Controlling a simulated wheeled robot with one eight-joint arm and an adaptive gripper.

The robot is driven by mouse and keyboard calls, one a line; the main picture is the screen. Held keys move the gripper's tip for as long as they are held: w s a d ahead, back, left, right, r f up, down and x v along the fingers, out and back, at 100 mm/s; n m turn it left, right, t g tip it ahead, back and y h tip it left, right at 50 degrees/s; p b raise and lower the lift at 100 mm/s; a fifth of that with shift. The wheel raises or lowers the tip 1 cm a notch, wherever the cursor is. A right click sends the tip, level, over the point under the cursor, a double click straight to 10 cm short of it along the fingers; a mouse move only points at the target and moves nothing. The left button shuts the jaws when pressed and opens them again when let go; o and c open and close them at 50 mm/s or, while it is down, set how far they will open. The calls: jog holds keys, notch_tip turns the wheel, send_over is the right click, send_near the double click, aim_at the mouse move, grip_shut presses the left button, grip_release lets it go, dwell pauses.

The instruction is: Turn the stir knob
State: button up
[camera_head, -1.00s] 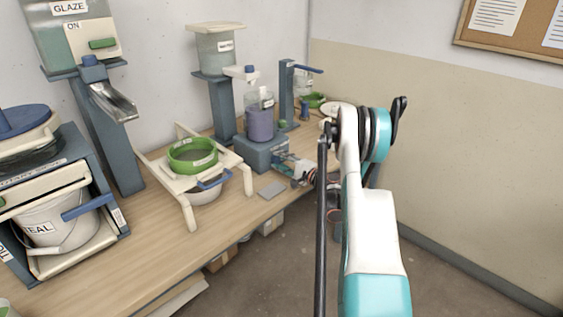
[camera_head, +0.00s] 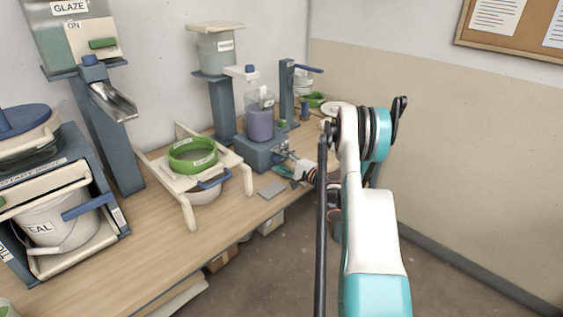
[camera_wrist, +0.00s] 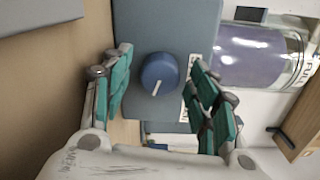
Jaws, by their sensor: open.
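The stir knob (camera_wrist: 160,74) is a round blue knob with a white pointer line, on the front of a blue-grey mixer base (camera_head: 258,152). My gripper (camera_wrist: 161,57) is open, with its teal fingers on either side of the knob. I cannot tell whether either finger touches it. In the head view my gripper (camera_head: 287,163) is at the right front of the base, and the knob cannot be made out there. A jar of purple glaze (camera_head: 260,122) stands on the base; it also shows in the wrist view (camera_wrist: 245,52).
A white stand (camera_head: 225,160) with a green ring (camera_head: 193,156) is left of the base on the wooden bench (camera_head: 150,245). A small grey plate (camera_head: 271,189) lies near the bench edge. A blue post (camera_head: 287,90) stands behind the base.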

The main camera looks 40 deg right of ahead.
jog(key=s, duration=0.4)
jog(key=s+d, duration=0.1)
jog(key=s, duration=0.7)
jog(key=shift+d+r, duration=0.1)
jog(key=shift+d, duration=0.1)
jog(key=shift+w, duration=0.1)
